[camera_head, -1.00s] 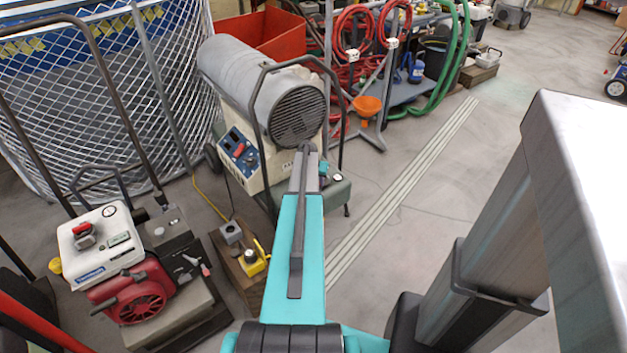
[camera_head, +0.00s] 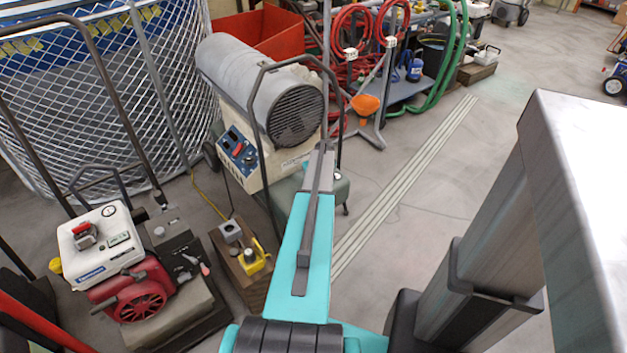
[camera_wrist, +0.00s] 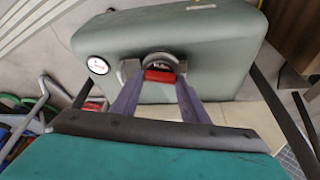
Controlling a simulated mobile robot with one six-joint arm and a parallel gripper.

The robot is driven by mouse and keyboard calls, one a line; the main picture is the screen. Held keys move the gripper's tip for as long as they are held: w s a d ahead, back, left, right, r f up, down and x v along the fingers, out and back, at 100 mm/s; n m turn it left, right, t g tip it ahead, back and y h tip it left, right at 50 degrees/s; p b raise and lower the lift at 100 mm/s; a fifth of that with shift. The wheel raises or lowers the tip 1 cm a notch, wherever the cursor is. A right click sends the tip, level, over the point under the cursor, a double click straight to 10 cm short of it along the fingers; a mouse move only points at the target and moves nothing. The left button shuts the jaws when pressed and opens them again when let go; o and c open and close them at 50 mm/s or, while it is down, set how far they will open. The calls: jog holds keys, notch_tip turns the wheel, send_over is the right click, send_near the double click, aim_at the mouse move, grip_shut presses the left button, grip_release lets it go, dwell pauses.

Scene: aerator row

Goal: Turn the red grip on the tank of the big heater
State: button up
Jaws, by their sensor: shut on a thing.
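The big heater (camera_head: 236,75) is a grey cylinder on a cream body, left of centre in the head view. Its grey-green tank (camera_head: 336,192) lies low at its front, partly hidden by my arm. In the wrist view the tank (camera_wrist: 225,45) fills the upper middle. The red grip (camera_wrist: 160,75) sits on the tank's face in front of a round metal fitting. My gripper (camera_wrist: 156,72) has one finger on each side of the red grip and is shut on it. In the head view the gripper is hidden behind my arm.
A round white gauge (camera_wrist: 98,65) is on the tank, left of the grip. A wooden block with a yellow device (camera_head: 253,258) and a red-and-white engine unit (camera_head: 110,262) stand at left. Hose racks (camera_head: 385,60) stand behind. The floor to the right is open.

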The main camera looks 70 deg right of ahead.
jog(key=shift+w+d+n+t+y, duration=0.15)
jog(key=shift+n+t+y, duration=0.1)
jog(key=shift+n, duration=0.5)
jog(key=shift+w+d+n+t+y, duration=0.15)
jog(key=shift+n+t, duration=0.1)
jog(key=shift+n, duration=0.5)
jog(key=shift+a, duration=0.1)
jog(key=o, duration=0.9)
jog(key=shift+o, duration=0.8)
jog(key=shift+s+a, duration=0.1)
jog(key=shift+s, duration=0.1)
jog(key=shift+s, duration=0.1)
jog(key=v, duration=1.3)
jog(key=shift+r+p, duration=0.3)
jog(key=shift+r, duration=0.1)
jog(key=shift+s, duration=0.1)
